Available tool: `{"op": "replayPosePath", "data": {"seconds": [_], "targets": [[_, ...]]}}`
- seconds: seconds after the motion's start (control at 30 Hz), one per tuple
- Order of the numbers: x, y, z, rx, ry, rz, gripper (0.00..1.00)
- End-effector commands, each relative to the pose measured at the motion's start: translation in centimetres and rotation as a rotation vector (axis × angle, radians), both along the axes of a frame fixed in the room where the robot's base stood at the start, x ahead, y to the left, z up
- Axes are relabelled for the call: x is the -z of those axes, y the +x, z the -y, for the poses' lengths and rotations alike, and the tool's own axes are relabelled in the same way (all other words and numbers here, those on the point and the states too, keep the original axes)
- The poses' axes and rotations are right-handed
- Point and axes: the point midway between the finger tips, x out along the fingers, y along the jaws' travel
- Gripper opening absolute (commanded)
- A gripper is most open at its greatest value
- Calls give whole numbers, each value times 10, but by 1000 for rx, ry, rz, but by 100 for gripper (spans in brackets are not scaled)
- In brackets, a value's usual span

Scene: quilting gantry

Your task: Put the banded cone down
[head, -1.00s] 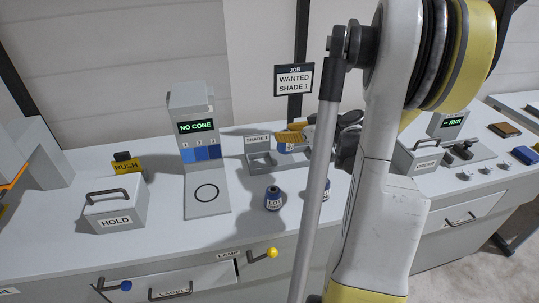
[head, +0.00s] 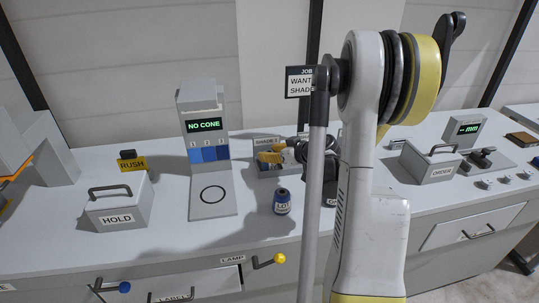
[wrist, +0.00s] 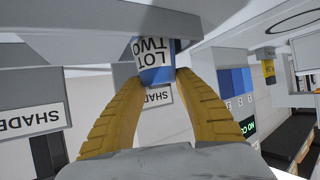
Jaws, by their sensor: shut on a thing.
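My gripper (head: 266,156) is at the grey SHADE 1 holder (head: 262,143). In the wrist view its two yellow fingers (wrist: 156,78) are shut on a blue cone with a white LOT TWO label (wrist: 155,58). The wrist view shows it beside a grey surface; I cannot tell whether it touches. In the head view the fingers and arm hide most of the held cone. Another blue LOT cone (head: 282,204) stands on the bench in front of the holder. One more (head: 331,195) is partly hidden behind my arm.
A display post reads NO CONE (head: 203,125), with an empty ringed plate (head: 213,196) below it. The HOLD box (head: 119,206) and RUSH block (head: 131,162) are left; the ORDER box (head: 437,162) is right.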

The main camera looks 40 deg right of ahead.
Motion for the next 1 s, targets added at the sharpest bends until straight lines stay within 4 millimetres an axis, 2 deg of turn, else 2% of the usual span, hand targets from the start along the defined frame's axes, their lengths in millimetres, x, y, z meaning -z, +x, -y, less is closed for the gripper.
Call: {"op": "replayPosePath", "data": {"seconds": [0.17, 0.2, 0.23, 0.63, 0.77, 1.0], "targets": [[4, 0, 0, 0, 0, 0, 0], [3, 0, 0, 0, 0, 0, 48], [3, 0, 0, 0, 0, 0, 57], [-3, -1, 0, 0, 0, 0, 57], [-14, -21, 2, 4, 0, 0, 57], [-40, -70, 3, 4, 1, -1, 57]]}}
